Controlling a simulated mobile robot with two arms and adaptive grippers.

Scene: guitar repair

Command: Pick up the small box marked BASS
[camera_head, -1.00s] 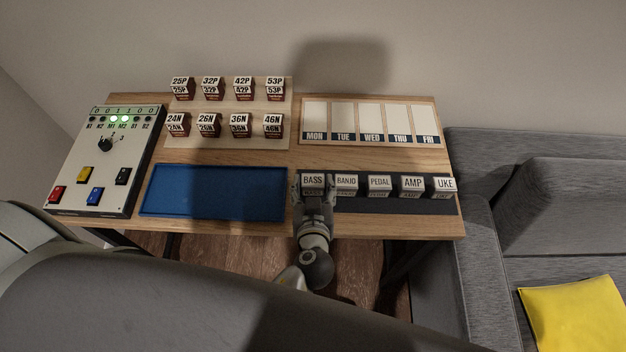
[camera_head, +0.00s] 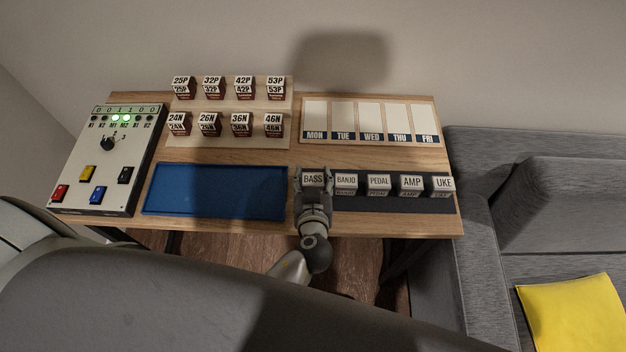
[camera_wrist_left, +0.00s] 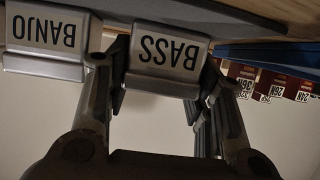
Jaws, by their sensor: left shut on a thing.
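In the left wrist view the BASS box (camera_wrist_left: 167,60) shows upside down between the two fingers of my left gripper (camera_wrist_left: 160,85), one at each side. Whether the box is clear of the strip is hard to tell. My right gripper is not in view.
The BANJO box (camera_head: 346,182) stands close on the right, then PEDAL (camera_head: 378,184), AMP (camera_head: 411,186) and UKE (camera_head: 443,186). A blue tray (camera_head: 214,192) lies to the left. Behind are a weekday board (camera_head: 371,121) and number-marked boxes (camera_head: 240,122). A switch panel (camera_head: 106,160) stands at far left.

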